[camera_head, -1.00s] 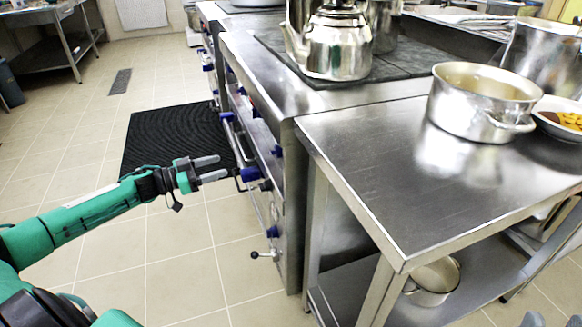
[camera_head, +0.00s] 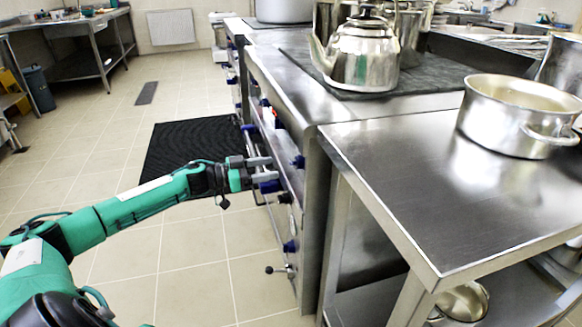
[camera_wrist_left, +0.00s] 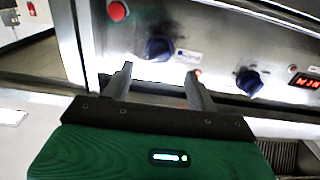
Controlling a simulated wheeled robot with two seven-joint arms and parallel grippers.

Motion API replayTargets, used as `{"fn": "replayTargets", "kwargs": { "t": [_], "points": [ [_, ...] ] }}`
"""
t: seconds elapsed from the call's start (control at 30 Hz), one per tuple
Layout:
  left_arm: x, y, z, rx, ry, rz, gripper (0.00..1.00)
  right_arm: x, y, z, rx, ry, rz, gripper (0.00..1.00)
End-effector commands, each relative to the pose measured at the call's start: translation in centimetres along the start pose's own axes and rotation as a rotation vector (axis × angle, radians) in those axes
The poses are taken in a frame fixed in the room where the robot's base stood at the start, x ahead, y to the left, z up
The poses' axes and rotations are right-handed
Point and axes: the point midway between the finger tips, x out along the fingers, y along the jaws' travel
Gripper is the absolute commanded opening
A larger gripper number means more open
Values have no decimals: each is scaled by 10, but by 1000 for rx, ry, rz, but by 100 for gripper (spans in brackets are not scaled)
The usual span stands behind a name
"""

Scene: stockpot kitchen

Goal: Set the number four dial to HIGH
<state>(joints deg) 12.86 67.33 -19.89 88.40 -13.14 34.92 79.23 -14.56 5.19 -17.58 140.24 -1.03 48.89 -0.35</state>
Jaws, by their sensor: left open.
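The stove's front panel carries several blue dials, among them one in the head view (camera_head: 298,161). In the left wrist view, one dark blue dial (camera_wrist_left: 158,48) shows just beyond and between my fingertips, and another dial (camera_wrist_left: 249,81) sits to the right. I cannot read which is number four, nor their settings. My left gripper (camera_head: 270,168) is beside the stove front, its fingers pointing toward the panel. In the left wrist view the left gripper (camera_wrist_left: 160,78) is open, with nothing between its fingers. My right gripper is not in view.
A red button (camera_wrist_left: 118,10) and a red lit display (camera_wrist_left: 305,81) are on the panel. A kettle (camera_head: 362,58) stands on the stove. A steel table (camera_head: 415,175) with a pot (camera_head: 515,118) adjoins it.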

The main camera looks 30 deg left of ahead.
Motion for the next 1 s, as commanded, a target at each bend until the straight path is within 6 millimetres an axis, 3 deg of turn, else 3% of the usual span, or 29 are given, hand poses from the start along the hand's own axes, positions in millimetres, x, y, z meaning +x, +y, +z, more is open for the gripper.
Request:
{"fn": "replayTargets", "kwargs": {
  "t": [0.6, 1.0],
  "points": [
    [67, 0, 0, 1, 2, -1, 58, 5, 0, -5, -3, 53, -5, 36],
    [75, 0, 0, 0, 0, -1, 58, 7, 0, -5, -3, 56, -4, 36]
  ]
}}
